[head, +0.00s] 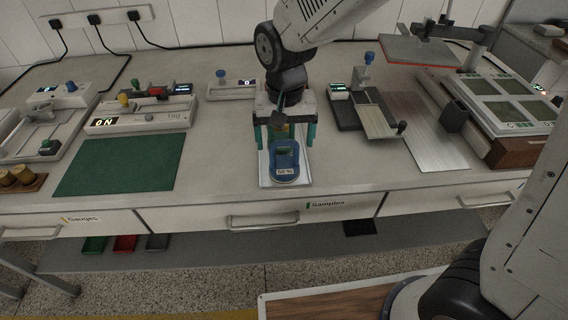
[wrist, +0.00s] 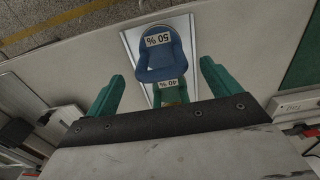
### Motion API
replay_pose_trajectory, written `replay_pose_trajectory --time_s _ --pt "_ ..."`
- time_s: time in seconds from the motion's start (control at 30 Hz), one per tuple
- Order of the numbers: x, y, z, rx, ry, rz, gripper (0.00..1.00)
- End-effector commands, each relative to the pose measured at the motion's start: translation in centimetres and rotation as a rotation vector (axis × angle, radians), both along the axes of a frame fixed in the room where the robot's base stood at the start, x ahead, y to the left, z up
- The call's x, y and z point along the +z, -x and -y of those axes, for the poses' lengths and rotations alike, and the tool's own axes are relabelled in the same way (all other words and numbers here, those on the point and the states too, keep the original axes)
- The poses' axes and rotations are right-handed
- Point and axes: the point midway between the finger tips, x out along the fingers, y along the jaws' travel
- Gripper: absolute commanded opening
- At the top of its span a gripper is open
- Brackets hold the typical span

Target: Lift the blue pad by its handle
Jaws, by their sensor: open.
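The blue pad (head: 285,160), labelled "50 %", lies on a white tray (head: 265,181) near the front edge of the bench. It also shows in the wrist view (wrist: 160,62), label upside down. Its handle cannot be told clearly from its body. A green pad (wrist: 173,94) labelled "40 %" is right beside it, nearer my gripper in the wrist view. My gripper (head: 285,146) points down over the tray, its teal fingers apart. In the wrist view my gripper (wrist: 161,75) has one finger on each side of the pads, with nothing held between them.
A green mat (head: 120,165) and a device reading "ON" (head: 140,117) lie left. A dark device with a metal plate (head: 372,115), a silver sheet (head: 435,130) and a panelled case (head: 505,105) stand right. Bare bench lies on both sides of the tray.

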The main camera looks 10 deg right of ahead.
Motion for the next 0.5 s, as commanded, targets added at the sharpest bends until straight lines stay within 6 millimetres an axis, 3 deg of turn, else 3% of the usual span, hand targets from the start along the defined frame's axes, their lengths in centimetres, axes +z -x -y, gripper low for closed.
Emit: replay_pose_trajectory --time_s 0.2,0.5 --pt "-3.1 0.2 -0.1 -0.001 0.002 -0.003 0.89" --pt "-3.5 0.1 -0.2 0.0 0.001 -0.001 0.89"
